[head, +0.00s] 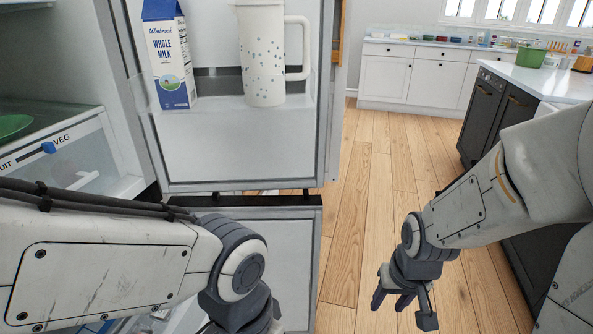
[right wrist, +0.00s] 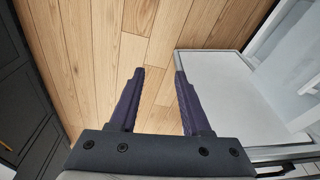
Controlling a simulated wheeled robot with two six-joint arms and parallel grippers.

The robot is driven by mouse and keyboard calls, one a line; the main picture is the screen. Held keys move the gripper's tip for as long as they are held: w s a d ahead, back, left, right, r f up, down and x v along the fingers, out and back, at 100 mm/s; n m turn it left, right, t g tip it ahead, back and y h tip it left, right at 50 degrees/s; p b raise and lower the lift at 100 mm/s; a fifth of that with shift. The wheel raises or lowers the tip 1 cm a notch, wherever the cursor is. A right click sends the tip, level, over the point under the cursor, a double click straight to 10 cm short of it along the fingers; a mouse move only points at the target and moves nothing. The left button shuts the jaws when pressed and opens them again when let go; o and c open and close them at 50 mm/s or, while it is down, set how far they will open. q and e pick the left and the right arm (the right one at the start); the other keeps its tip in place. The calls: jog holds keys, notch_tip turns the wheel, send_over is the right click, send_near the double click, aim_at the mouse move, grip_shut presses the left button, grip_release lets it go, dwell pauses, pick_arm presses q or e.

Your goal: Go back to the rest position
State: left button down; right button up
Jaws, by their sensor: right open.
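My right gripper (head: 408,300) hangs over the wood floor at the lower right of the head view, pointing down. In the right wrist view its two fingers (right wrist: 160,95) are apart with nothing between them but floor. My left arm comes in from the left, in front of the open fridge; its wrist shows at the bottom, and its fingers are hidden or out of frame. A blue and white milk carton (head: 170,62) and a speckled white pitcher (head: 264,60) stand upright in the fridge door rack (head: 235,148), apart from both grippers.
The fridge drawer (head: 75,158) labelled VEG is at the left, with a green thing (head: 14,126) above it. A lower door or drawer panel (head: 285,255) stands open by my left wrist. A dark island (head: 484,112) is at the right. Wood floor (head: 372,200) lies clear between.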

jog(key=s+a+r+n+g, duration=0.1)
jog(key=s+a+r+n, duration=0.25)
jog(key=s+a, duration=0.3)
jog(key=s+a+r+n+g, duration=0.1)
jog(key=s+a+r+n, duration=0.2)
jog(key=s+a+n, duration=0.3)
notch_tip(320, 180, up, 21)
jog(key=m+p, duration=0.1)
jog(key=p, duration=2)
jog(key=shift+s+a+y, duration=0.35)
jog(key=shift+s+y, duration=0.05)
jog(key=shift+m, duration=0.25)
